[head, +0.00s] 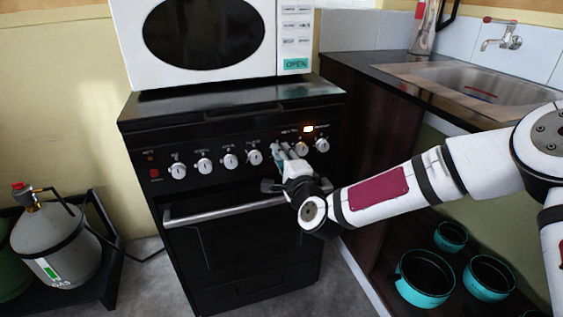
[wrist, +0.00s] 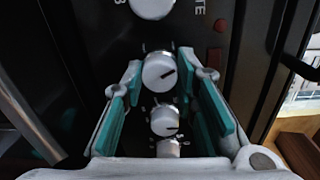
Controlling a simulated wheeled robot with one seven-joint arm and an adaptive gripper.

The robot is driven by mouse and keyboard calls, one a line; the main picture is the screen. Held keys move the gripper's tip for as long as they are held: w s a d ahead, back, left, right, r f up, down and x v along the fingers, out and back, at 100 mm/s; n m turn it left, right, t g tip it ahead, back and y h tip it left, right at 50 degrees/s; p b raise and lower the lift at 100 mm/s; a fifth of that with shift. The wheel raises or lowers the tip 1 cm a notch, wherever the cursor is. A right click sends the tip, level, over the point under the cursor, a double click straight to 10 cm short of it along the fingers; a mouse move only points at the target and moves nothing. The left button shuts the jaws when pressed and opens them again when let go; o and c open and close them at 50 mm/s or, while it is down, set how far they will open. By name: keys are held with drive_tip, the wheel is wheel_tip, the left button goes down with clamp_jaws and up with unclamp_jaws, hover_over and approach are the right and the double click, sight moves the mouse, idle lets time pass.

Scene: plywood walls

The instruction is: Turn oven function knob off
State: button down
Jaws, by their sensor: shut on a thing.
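A row of white control knobs (head: 204,165) runs along the black front panel of the oven (head: 240,235). Their labels are too small to read, so I cannot tell the function knob by its name. My gripper (head: 279,151) is at the right part of the row and hides part of it. In the wrist view my gripper (wrist: 168,76) has its teal-padded fingers on both sides of one white knob (wrist: 158,72), shut on it. Two knobs show to the right of my gripper in the head view.
An orange light (head: 308,128) glows above the right knobs. The oven door handle (head: 225,209) sticks out below my gripper. A microwave (head: 290,72) stands above. A counter with a sink (head: 480,85) is at right, and a gas bottle (head: 60,245) stands at left.

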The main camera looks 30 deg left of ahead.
drive_tip(key=m+b, duration=0.2)
drive_tip(key=m, duration=0.3)
drive_tip(key=shift+w, duration=0.1)
drive_tip(key=shift+m, duration=0.3)
idle(0.4)
drive_tip(key=c, duration=1.3)
unclamp_jaws()
drive_tip(key=shift+d, duration=0.1)
drive_tip(key=v, duration=1.2)
